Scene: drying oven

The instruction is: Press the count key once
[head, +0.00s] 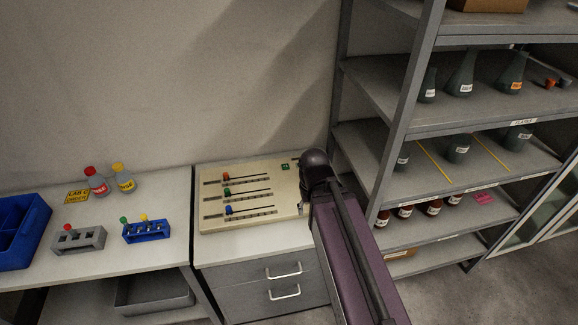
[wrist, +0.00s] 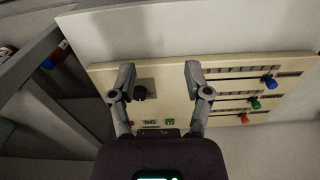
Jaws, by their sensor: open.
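The cream control panel (head: 252,210) lies on the white cabinet top; it also fills the middle of the wrist view (wrist: 224,91). A small green square (head: 285,167) sits near its back right. In the wrist view this green square (wrist: 169,121) is beside a small display (wrist: 150,122), just ahead of my wrist. I cannot read which part is the count key. My gripper (wrist: 160,72) is open and empty above the panel.
Sliders with orange (head: 226,176), green (head: 227,191) and blue (head: 229,209) knobs fill the panel's left side. A grey shelf (head: 400,110) with flasks and bottles stands close on the right. Small racks (head: 92,243) and a blue bin (head: 38,222) are on the left bench.

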